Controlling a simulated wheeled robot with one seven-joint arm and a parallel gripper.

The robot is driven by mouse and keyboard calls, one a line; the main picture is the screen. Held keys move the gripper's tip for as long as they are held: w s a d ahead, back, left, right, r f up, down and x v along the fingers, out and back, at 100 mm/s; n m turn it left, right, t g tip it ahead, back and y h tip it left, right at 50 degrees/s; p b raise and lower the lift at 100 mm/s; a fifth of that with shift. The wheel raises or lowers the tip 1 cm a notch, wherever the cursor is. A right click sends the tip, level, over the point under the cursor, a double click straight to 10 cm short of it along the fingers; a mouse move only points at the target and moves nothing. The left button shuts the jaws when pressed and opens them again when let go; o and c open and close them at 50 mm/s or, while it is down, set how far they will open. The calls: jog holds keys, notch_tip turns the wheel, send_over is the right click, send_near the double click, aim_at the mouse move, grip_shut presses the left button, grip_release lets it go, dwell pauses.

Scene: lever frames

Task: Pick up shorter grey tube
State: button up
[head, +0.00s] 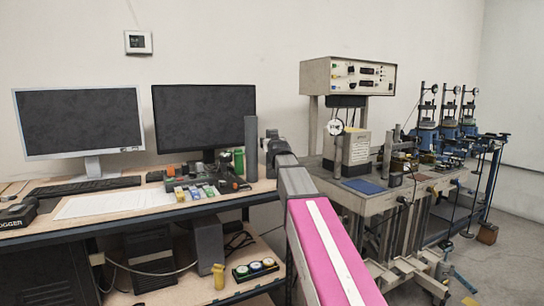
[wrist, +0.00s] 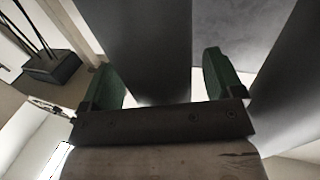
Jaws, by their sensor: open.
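A grey tube (head: 251,148) stands upright at the right end of the desk in the head view. My gripper (head: 262,150) is right beside it, and its fingers are mostly hidden there. In the wrist view my gripper (wrist: 165,82) is open, with green fingers. A dark grey tube-like body (wrist: 145,45) reaches in between the fingers, and I cannot tell whether they touch it. A second grey body (wrist: 292,85) is outside the right finger. I cannot tell for sure which is the shorter tube.
The desk (head: 205,203) holds two monitors (head: 205,115), a keyboard (head: 85,187) and small coloured items (head: 195,191) left of the tube. A bench with a grey instrument box (head: 348,76) stands to the right. A lower shelf (head: 185,292) carries a grey case (head: 209,243).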

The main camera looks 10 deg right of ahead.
grip_shut()
jog(key=shift+r, duration=0.15)
